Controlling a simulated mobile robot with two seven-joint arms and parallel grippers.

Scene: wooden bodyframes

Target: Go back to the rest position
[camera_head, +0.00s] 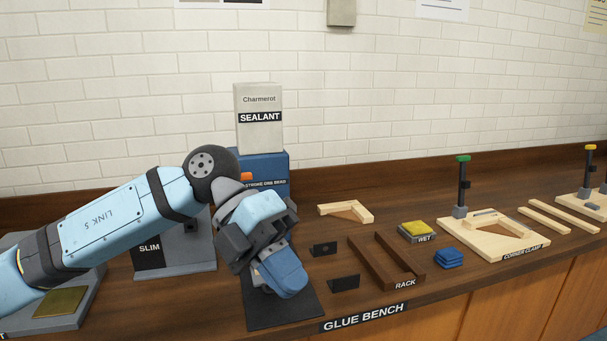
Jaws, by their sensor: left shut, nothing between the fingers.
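My left arm comes in from the left of the head view. Its gripper (254,262) is over a dark mat near the bench's front edge and is shut, with nothing seen held. A blue, rounded object (282,271) shows right beside the gripper, above the mat; I cannot tell whether they touch. The dark mat (262,318) is partly hidden by the gripper. My right gripper does not show.
The wooden glue bench (470,279) holds a brown rack (357,262), a yellow pad on the wet tray (414,229), a blue folded cloth (449,258) and a corner clamp (462,190). A sealant box (259,135) stands behind my arm.

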